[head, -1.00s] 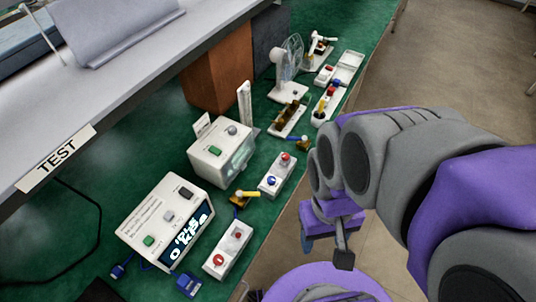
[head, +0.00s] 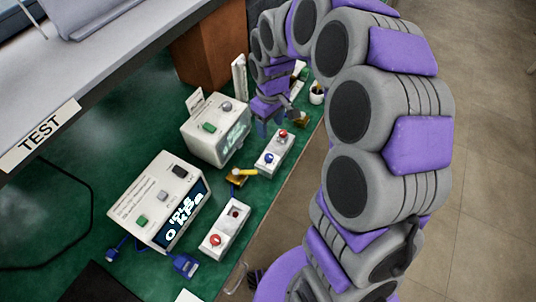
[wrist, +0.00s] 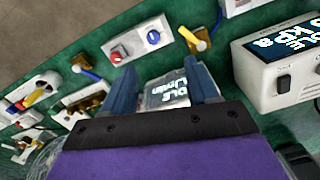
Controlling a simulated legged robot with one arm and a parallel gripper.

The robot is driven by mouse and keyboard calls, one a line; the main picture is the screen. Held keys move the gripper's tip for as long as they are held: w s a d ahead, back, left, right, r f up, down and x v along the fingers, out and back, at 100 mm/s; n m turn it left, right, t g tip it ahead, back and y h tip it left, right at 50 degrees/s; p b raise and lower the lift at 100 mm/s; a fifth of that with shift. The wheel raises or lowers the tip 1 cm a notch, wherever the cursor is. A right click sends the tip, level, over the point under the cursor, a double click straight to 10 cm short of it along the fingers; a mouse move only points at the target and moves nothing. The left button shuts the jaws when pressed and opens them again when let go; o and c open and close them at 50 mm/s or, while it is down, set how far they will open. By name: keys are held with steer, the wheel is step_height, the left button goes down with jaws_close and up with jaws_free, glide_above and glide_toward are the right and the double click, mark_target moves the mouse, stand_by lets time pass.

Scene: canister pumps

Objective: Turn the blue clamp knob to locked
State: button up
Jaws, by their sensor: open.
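The blue knob (head: 269,158) has a white mark and sits on a small white box (head: 262,167), beside a red knob (head: 283,134). In the wrist view the blue knob (wrist: 153,37) shows beyond the fingertips, with the red knob (wrist: 117,57) to its left. My gripper (head: 271,127) is over the green bench behind that box, between it and the white pump units. In the wrist view my gripper (wrist: 160,72) has two blue fingers apart with nothing between them. It is apart from the blue knob. The knob's mark is too small to read in the head view.
A white pump unit (head: 207,125) stands left of my gripper; its screen (wrist: 168,93) shows between the fingers. A second unit (head: 160,195) reads IDLE. A yellow-handled valve (head: 243,172) and another control box (head: 226,230) lie nearer. A grey shelf (head: 120,55) overhangs the bench.

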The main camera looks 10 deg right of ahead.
mark_target(268, 155)
steer(key=w+f+b, duration=0.1)
steer(key=f, duration=0.5)
steer(key=w+f+b, duration=0.1)
steer(key=f+b, duration=0.1)
steer(key=f, duration=0.5)
steer(key=w+f+b, duration=0.1)
steer(key=f, duration=0.6)
steer(key=shift+c, duration=0.2)
steer(key=c, duration=1)
